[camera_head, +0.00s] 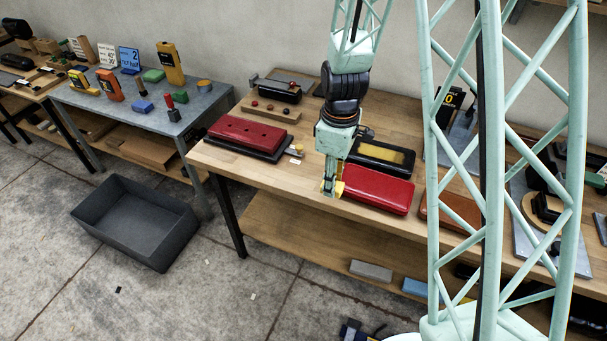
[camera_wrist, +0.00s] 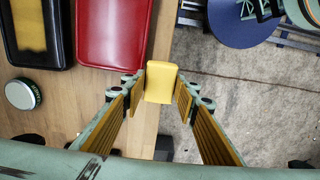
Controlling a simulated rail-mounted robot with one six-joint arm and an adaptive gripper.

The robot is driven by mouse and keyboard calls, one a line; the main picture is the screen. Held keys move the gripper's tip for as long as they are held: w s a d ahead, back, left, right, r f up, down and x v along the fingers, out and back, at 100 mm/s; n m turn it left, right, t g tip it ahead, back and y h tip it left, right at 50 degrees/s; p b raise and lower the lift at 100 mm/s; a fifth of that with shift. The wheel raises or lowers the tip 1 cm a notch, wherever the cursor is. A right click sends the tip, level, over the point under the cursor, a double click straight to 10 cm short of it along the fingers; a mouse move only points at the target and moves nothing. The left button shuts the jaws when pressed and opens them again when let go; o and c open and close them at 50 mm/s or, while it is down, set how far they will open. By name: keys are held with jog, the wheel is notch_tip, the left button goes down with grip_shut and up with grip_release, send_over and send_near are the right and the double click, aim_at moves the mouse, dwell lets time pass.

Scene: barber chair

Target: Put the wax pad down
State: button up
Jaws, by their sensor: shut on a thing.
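A small yellow block, which I take to be the wax pad (camera_wrist: 161,82), sits between the fingertips of my gripper (camera_wrist: 160,90). The jaws are shut on it, one finger on each side. In the head view my gripper (camera_head: 331,187) points down at the front edge of the wooden bench (camera_head: 222,160), just left of a red cushion (camera_head: 378,190). The wrist view shows the pad over the bench edge, close to the red cushion (camera_wrist: 112,32). I cannot tell whether the pad touches the bench.
A black tray with a yellow inside (camera_head: 382,156) lies behind the red cushion. Another red pad on a black base (camera_head: 245,135) is to the left. A round tin (camera_wrist: 22,93) stands on the bench. A grey bin (camera_head: 135,222) is on the floor.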

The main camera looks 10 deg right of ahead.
jog(key=shift+s+a, duration=0.1)
jog(key=shift+s, duration=0.1)
jog(key=shift+w, duration=0.1)
jog(key=w, duration=0.5)
jog(key=w+f, duration=0.1)
jog(key=w, duration=0.9)
jog(key=shift+a+f, duration=0.25)
jog(key=shift+a, duration=0.15)
jog(key=shift+w, duration=0.2)
jog(key=shift+w+f, duration=0.15)
jog(key=shift+w, duration=0.1)
jog(key=shift+f, duration=1.65)
jog(key=shift+f, duration=0.15)
